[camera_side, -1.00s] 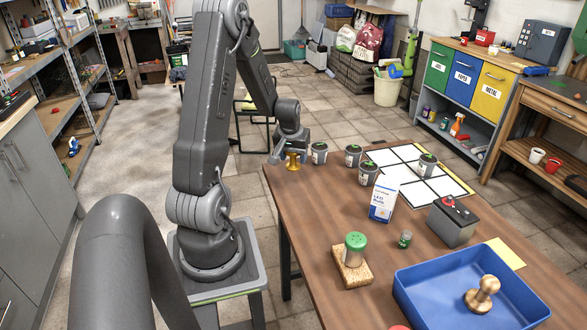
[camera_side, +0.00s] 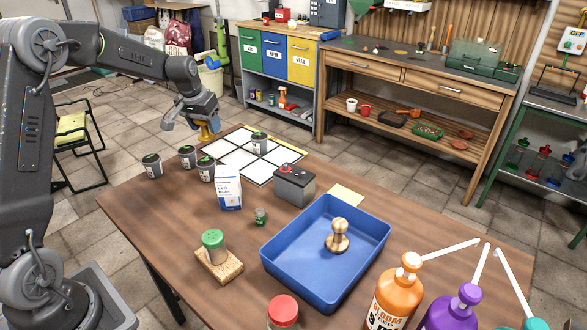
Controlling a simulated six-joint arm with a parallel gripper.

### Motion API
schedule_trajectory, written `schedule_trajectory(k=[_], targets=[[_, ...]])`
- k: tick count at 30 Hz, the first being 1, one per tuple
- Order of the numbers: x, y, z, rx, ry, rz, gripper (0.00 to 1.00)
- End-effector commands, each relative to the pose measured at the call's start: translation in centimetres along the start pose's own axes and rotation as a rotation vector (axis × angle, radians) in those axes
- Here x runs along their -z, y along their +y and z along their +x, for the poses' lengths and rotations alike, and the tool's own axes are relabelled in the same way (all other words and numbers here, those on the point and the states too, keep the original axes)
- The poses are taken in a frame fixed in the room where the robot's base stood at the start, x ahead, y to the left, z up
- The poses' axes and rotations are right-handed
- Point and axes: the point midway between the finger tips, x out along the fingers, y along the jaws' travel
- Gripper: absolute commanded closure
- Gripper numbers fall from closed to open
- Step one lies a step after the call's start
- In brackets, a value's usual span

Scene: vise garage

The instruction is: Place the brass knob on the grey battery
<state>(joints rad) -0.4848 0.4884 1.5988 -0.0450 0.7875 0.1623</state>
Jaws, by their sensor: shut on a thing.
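My gripper (camera_side: 203,118) is shut on the brass knob (camera_side: 207,133), a gold-coloured piece hanging below the fingers. It is over the far left part of the table, behind the dark cups and near the far left corner of the white grid. The knob's exact height is hard to tell. The grey battery (camera_side: 296,190) stands upright on the table, nearer the camera and to the right of the knob. It has a dark top with a red cap (camera_side: 285,169). No object rests on its top apart from that cap.
A white LED bulb box (camera_side: 229,188) stands left of the battery, and a small green-capped jar (camera_side: 260,216) in front. Several dark cups (camera_side: 152,165) are nearby, one on the white grid (camera_side: 237,160). A blue tray (camera_side: 285,270) holds another knob-shaped piece (camera_side: 338,238).

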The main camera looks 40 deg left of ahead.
Motion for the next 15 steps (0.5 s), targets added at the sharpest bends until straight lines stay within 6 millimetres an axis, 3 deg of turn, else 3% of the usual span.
schedule_trajectory(k=[1, 6, 9, 15], targets=[[1.1, 2.5, -0.6, -0.016, 0.005, 0.058, 0.75], [3.0, 8.6, -2.3, -0.059, 0.005, 0.201, 0.75], [3.5, 10.9, -3.0, -0.074, 0.005, 0.254, 0.75], [3.7, 13.5, -3.1, -0.087, 0.002, 0.299, 0.75]])
